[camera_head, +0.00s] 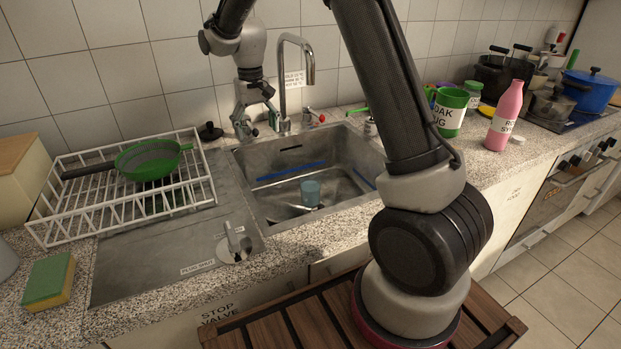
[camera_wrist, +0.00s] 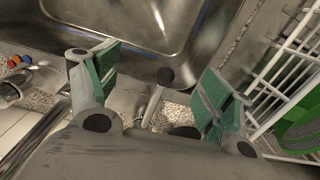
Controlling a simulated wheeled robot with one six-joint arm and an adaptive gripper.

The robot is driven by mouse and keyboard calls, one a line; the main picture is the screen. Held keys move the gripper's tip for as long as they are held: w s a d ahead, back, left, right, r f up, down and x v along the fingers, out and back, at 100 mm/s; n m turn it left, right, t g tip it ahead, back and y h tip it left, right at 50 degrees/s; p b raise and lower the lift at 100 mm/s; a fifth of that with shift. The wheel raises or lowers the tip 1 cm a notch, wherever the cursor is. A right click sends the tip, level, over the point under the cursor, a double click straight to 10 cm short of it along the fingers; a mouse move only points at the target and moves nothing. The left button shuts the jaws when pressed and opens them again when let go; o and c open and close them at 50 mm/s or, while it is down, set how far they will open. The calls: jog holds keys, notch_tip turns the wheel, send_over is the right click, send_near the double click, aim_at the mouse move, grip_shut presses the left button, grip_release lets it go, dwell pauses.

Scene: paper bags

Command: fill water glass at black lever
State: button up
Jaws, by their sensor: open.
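A teal glass (camera_head: 310,193) stands in the metal sink basin in the head view; it does not show in the wrist view. The chrome tap (camera_head: 308,68) arches up behind the basin. My gripper (camera_head: 259,125) is open and points down at the back edge of the sink, just left of the tap. In the wrist view my gripper (camera_wrist: 163,80) has its green pads wide apart with nothing held. A metal bar with a dark round end (camera_wrist: 165,76) shows between them; I cannot tell whether it is the black lever. A red-tipped lever (camera_head: 320,118) sits right of the tap.
A white dish rack (camera_head: 60,226) with a green strainer (camera_head: 147,160) stands left of the sink. A black round object (camera_head: 210,131) sits at the back counter. A pink bottle (camera_head: 505,118) and green mug (camera_head: 450,112) stand at right. My arm hides part of the right counter.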

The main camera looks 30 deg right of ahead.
jog(key=shift+r, duration=3.5)
notch_tip(320, 180, up, 12)
